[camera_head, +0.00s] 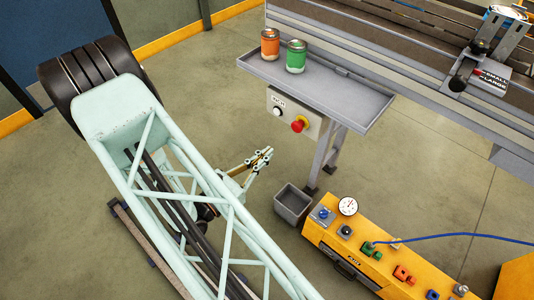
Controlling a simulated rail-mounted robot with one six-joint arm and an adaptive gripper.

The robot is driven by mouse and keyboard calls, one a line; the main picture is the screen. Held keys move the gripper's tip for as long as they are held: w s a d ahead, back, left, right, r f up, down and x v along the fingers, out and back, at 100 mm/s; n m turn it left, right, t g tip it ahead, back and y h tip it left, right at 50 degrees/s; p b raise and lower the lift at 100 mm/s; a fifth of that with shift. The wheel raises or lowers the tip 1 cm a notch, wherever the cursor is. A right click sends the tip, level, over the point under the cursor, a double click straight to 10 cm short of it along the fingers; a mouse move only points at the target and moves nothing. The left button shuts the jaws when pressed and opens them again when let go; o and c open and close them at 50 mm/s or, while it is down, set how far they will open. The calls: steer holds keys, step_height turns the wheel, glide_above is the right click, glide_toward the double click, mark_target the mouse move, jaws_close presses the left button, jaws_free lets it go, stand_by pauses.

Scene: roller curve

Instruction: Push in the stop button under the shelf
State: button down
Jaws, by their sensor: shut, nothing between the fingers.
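The stop button (299,124) is a red mushroom head with a yellow base. It sits on a grey control box (314,128) mounted below the grey shelf (350,101). My gripper (267,153) is shut and empty. In the picture it appears below and to the left of the button, with a visible gap between them. Its exact distance in depth is hard to judge. Whether the red button is in or out cannot be told.
An orange can (270,44) and a green can (296,56) stand on the shelf. A grey bin (293,204) stands on the floor below. A yellow valve unit (345,247) with a gauge (348,206) is at lower right.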

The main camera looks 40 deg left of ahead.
mark_target(295, 128)
steer(key=shift+w+b, duration=0.9)
steer(key=shift+w, duration=5.5)
steer(key=shift+w+a, duration=0.1)
steer(key=shift+w, duration=0.7)
steer(key=shift+w+a+r, duration=0.1)
steer(key=shift+w, duration=0.15)
steer(key=shift+s, duration=0.55)
steer(key=s+p, duration=0.1)
steer(key=s, duration=1.2)
steer(key=shift+s+d, duration=0.2)
